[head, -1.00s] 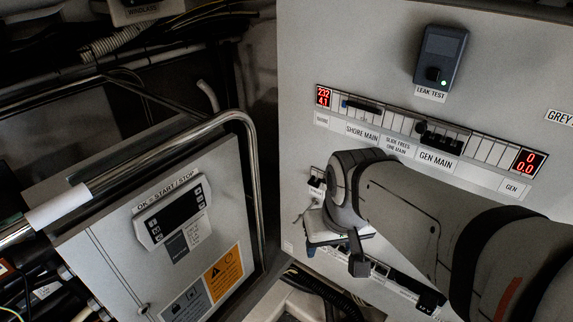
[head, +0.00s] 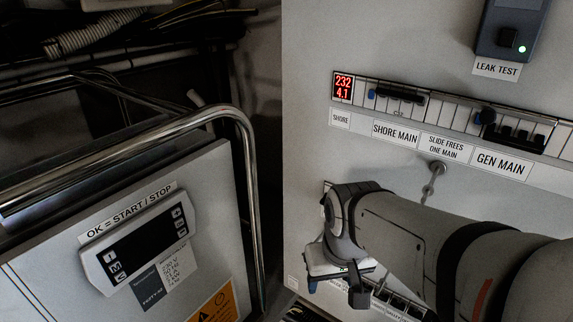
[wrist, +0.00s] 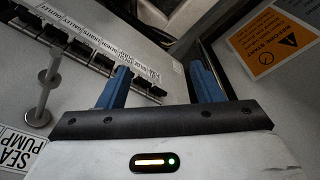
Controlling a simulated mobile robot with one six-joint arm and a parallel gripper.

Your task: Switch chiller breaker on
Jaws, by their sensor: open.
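In the wrist view a row of black breakers (wrist: 102,62) runs along the panel from the upper left towards the middle, with a strip of small white labels (wrist: 90,38) beside it. I cannot read a chiller label for certain, so I cannot tell which breaker is the chiller's or how it is set. My gripper (wrist: 160,76) is open and empty, its two blue fingers apart. The left finger overlaps the right end of the row; I cannot tell whether it touches. In the head view my gripper (head: 334,276) is low at the panel, and my arm hides most of the lower row.
The upper row has a shore main breaker (head: 400,95), a gen main breaker (head: 515,134) and a red display (head: 343,88). A metal post (wrist: 45,92) stands out beside the sea pump label (wrist: 20,150). A bent pipe rail (head: 245,150) and control box (head: 140,245) are left.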

